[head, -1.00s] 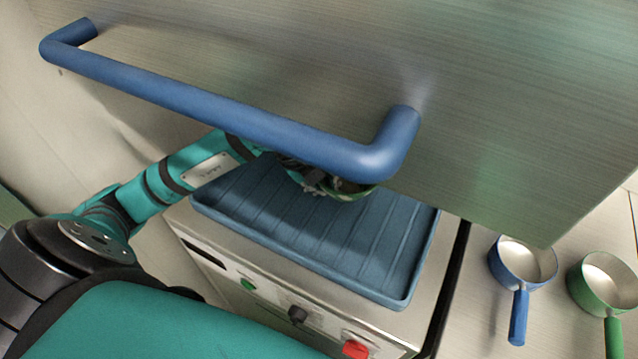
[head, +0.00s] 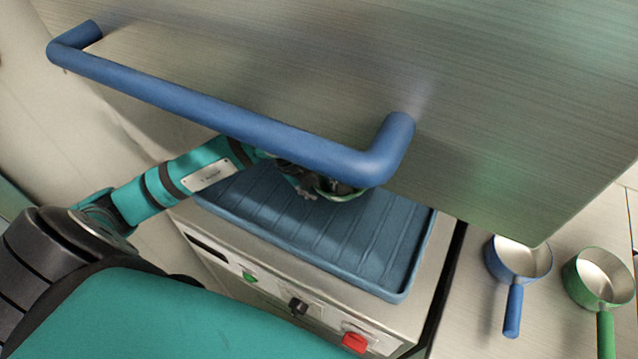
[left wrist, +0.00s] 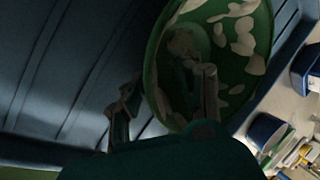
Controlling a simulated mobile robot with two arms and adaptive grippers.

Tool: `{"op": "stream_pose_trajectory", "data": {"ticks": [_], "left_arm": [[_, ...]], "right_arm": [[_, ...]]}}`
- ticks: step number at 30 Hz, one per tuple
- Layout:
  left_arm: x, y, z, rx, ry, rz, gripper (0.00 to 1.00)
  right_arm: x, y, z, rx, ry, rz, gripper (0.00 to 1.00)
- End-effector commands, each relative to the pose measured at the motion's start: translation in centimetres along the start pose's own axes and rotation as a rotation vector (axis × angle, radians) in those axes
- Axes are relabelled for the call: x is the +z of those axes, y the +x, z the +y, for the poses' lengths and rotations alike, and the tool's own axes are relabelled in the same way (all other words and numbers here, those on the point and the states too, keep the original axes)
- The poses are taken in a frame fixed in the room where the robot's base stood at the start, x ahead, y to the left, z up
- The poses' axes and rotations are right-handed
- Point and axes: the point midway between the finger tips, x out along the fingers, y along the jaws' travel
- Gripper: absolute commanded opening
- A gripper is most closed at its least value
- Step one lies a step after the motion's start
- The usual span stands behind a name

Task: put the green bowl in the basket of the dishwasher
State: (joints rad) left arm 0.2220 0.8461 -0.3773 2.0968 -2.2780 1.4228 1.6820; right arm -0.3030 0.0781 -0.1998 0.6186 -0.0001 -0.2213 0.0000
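The green bowl (left wrist: 240,60) has pale blotches and a cream-spotted inside. In the left wrist view its open side faces the camera, over the blue ribbed basket (left wrist: 60,60). In the head view only a sliver of the bowl (head: 345,194) shows below the blue handle, above the basket (head: 400,285). My left gripper (left wrist: 165,95) has its fingers apart, one outside the bowl's left rim and one over its inside. I see no clear clamping on the wall. The handle partly hides this gripper (head: 308,188) in the head view. Whether the bowl touches the basket is unclear. My right gripper is out of view.
The raised steel hood (head: 500,100) with its thick blue handle (head: 220,110) hangs over the basket. The dishwasher front has a red knob (head: 354,342) and a black knob (head: 298,305). A blue pan (head: 512,275) and a green pan (head: 598,285) stand on the right counter.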

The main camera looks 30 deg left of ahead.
Motion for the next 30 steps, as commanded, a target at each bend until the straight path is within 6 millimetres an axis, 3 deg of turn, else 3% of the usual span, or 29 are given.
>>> {"op": "stream_pose_trajectory", "data": {"ticks": [7,19,30], "left_arm": [[0.1,-0.8,-0.1,-0.002,0.001,-0.002,0.31],[0.1,-6.8,-0.1,-0.003,0.001,-0.003,0.31],[0.0,-7.6,-0.1,-0.001,0.000,0.000,0.31]], "right_arm": [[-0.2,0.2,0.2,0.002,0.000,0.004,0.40],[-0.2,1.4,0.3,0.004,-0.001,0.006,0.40],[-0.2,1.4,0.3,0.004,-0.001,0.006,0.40]]}}
